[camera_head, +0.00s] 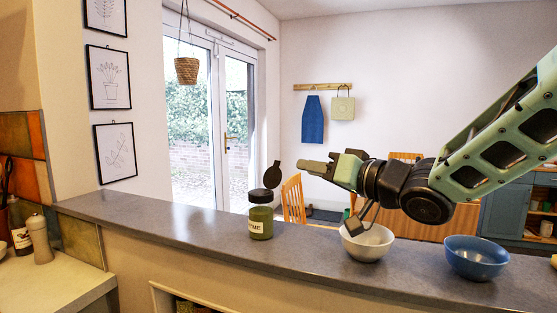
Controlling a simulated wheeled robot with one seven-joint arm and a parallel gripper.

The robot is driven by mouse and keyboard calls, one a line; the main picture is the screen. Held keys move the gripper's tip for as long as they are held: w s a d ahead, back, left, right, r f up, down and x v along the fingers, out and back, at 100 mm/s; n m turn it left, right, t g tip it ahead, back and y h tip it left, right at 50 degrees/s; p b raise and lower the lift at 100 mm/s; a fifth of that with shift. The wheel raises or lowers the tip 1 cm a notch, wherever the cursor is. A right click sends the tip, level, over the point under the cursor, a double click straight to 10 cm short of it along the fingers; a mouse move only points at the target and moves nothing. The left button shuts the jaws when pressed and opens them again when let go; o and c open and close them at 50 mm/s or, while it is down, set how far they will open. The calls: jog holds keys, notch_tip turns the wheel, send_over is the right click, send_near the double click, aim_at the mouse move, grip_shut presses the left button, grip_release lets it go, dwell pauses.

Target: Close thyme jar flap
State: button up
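The thyme jar (261,223) stands upright on the grey counter, left of the picture's middle. It is green with a pale label, of which only the end of the word shows, and a dark lid. Its round dark flap (272,175) is open and stands up above the lid, leaning a little to the right. My gripper (309,166) is to the right of the flap at about its height and points left. A gap shows between them in the picture. The fingers are seen side-on, so their opening is hidden. Nothing visible hangs from the gripper.
A white bowl (367,245) stands on the counter (205,221) below my arm, with a blue bowl (476,259) to its right. The counter left of the jar is clear. A wooden chair (293,199) is behind the counter. A pepper mill (39,240) and a bottle are far left.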

aim_at(277, 162)
jog(key=p+x, duration=0.1)
jog(key=x, duration=0.9)
jog(key=shift+p, duration=0.4)
grip_shut()
